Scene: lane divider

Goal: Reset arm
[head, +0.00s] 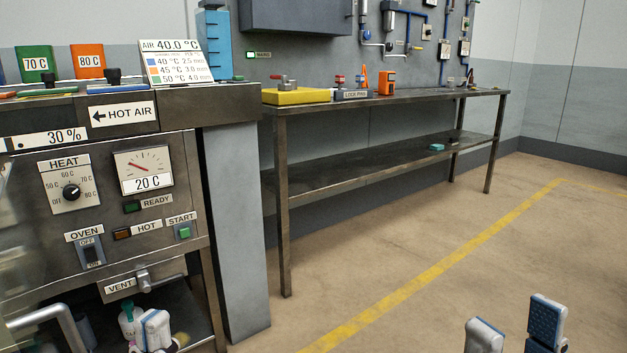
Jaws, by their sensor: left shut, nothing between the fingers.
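My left gripper (152,330) shows at the bottom left, in front of the open lower shelf of the oven unit. Its light grey fingertips are together with nothing between them. My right gripper (515,328) shows at the bottom right, over bare floor. Its two fingers, with blue pads, stand apart and nothing shows between them. The rest of both arms is out of the picture.
An oven unit (110,215) with dial, gauge and switches fills the left. A metal bench (400,101) runs along the wall, bearing a yellow block (297,97) and an orange device (387,83). The floor right of the yellow line (440,266) is clear.

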